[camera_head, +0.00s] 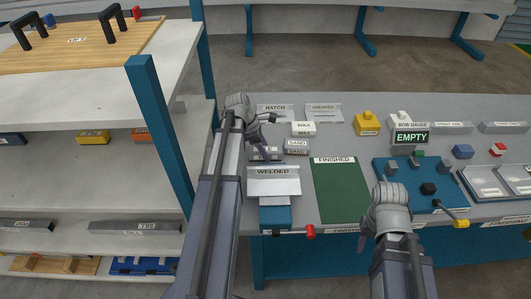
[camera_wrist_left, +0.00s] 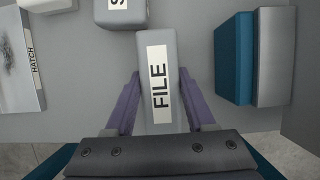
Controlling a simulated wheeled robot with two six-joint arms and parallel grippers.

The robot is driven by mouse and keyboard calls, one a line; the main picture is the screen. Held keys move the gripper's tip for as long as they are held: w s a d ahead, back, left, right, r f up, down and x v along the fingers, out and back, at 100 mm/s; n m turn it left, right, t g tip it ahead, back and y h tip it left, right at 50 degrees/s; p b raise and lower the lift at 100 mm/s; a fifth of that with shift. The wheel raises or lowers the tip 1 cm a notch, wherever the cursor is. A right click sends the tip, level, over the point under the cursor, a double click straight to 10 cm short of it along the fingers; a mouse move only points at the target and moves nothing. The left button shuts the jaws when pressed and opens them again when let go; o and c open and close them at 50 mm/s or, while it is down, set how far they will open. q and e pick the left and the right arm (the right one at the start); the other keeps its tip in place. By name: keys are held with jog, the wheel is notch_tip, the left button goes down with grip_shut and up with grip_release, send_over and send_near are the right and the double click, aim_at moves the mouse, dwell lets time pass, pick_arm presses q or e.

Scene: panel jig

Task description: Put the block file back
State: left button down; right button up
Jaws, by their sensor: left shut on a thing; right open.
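The block file (camera_wrist_left: 160,85) is a grey block with a white FILE label in the left wrist view. My left gripper (camera_wrist_left: 157,98) is shut on it, one purple finger along each side. In the head view my left gripper (camera_head: 262,152) is over the far left part of the table, beside the SAND blocks (camera_head: 297,146) and behind the WELDED tray (camera_head: 273,184). The file is mostly hidden there by my arm, and I cannot tell whether it touches the table. My right gripper (camera_head: 364,241) is open near the table's front edge, its fingers small and partly hidden.
WAX blocks (camera_head: 304,129) and the HATCH holder (camera_head: 275,110) stand close behind the SAND blocks. A green FINISHED mat (camera_head: 341,188) lies to the right. A blue fixture (camera_head: 390,172) stands beyond it. A shelf rack with a blue post (camera_head: 160,135) is on the left.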

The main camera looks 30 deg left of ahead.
pick_arm(q)
jog(key=shift+f, duration=0.2)
jog(key=shift+c, duration=1.2)
grip_release()
jog(key=shift+r, duration=0.1)
jog(key=shift+p+v, duration=0.65)
jog(key=shift+v, duration=0.1)
jog(key=p+v, duration=0.9)
jog(key=shift+r, duration=0.45)
jog(key=shift+s+a+r+p, duration=0.2)
jog(key=shift+a+r+p, duration=0.05)
jog(key=shift+r+p, duration=0.15)
